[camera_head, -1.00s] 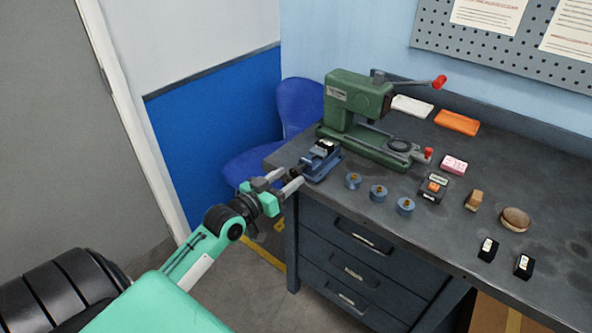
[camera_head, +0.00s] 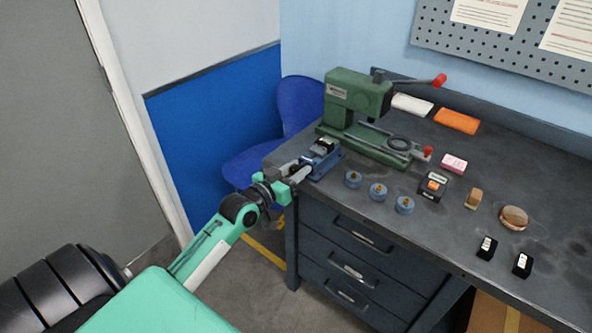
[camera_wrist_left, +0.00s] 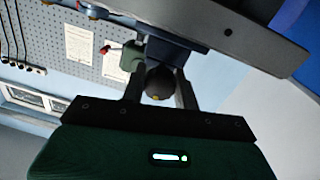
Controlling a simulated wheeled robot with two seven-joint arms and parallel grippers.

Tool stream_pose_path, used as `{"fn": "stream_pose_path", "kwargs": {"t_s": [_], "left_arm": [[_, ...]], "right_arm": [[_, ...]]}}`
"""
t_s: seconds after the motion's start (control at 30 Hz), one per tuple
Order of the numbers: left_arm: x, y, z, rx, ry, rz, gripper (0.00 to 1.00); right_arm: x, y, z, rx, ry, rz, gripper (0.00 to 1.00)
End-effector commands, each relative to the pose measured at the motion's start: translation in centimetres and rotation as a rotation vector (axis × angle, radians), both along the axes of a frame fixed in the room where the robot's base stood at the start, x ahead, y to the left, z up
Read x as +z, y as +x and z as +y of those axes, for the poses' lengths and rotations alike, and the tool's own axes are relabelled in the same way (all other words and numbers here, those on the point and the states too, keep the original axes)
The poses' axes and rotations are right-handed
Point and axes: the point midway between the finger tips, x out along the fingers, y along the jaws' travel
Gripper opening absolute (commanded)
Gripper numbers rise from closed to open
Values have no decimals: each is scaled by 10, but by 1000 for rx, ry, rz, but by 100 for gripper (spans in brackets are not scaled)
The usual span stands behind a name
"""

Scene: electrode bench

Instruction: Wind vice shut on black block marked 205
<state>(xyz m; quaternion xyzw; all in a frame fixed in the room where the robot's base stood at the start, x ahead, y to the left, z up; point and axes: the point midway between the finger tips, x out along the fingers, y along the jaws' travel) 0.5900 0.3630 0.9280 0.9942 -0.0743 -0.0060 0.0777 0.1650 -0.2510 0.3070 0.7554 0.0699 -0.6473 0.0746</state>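The blue vice (camera_head: 325,162) stands at the left end of the bench, in front of the green press. A black block with a pale label (camera_head: 326,146) sits in its jaws; I cannot read its mark or tell whether the jaws touch it. My left gripper (camera_head: 299,172) is at the vice's front end. In the left wrist view, a round dark knob (camera_wrist_left: 160,83) lies between the two fingers, which look open with slight gaps beside it. The gripper partly hides the vice's front end in the head view. My right gripper is not in view.
The green press (camera_head: 352,105) with red-tipped handles stands behind the vice. Several blue round pieces (camera_head: 378,192) lie to the vice's right. Two black labelled blocks (camera_head: 487,248) (camera_head: 522,265) stand near the front edge. A blue chair (camera_head: 298,105) is left of the bench.

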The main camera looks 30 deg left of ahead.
Motion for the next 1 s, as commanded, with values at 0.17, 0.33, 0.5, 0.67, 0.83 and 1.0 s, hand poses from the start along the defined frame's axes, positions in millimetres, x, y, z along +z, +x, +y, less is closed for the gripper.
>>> {"fn": "stream_pose_path", "kwargs": {"t_s": [0.17, 0.33, 0.5, 0.67, 0.83, 1.0], "left_arm": [[0, 0, -1, -1, 9, -1, 8], [1, 0, 0, -2, 59, -4, 8], [2, 0, -1, -3, 162, -11, 8], [3, 0, -1, -4, 300, -22, 8], [3, 0, -1, -4, 460, -34, 8], [3, 0, -2, -3, 621, -48, 8]], "right_arm": [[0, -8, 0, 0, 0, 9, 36], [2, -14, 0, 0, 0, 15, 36], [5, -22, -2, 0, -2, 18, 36], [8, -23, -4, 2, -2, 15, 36], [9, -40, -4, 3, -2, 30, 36], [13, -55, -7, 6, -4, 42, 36]]}}
